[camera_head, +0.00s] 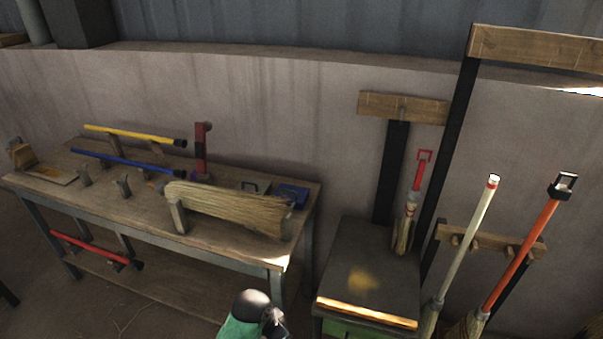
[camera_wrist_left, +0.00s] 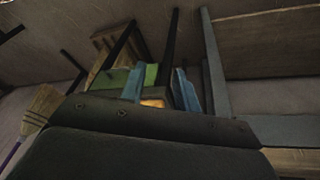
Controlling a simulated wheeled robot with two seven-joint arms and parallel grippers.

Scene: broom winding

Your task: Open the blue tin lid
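The blue tin (camera_head: 291,194) is a small, flat blue box at the right end of the wooden workbench, behind a long bundle of straw. Its lid looks closed, but it is small and partly hidden by the straw. In the left wrist view, the two blue fingers of my left gripper (camera_wrist_left: 160,92) stand apart with nothing seen between them. My left gripper's fingers do not show in the head view, and the tin cannot be made out in the left wrist view. My right gripper is in neither view.
The workbench (camera_head: 105,222) holds a straw bundle (camera_head: 230,208), yellow (camera_head: 130,133) and blue (camera_head: 120,159) handles and a red upright tool (camera_head: 201,150). A dark-topped cabinet (camera_head: 368,276) stands to its right. Brooms, one with an orange handle (camera_head: 520,255), lean at the far right.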

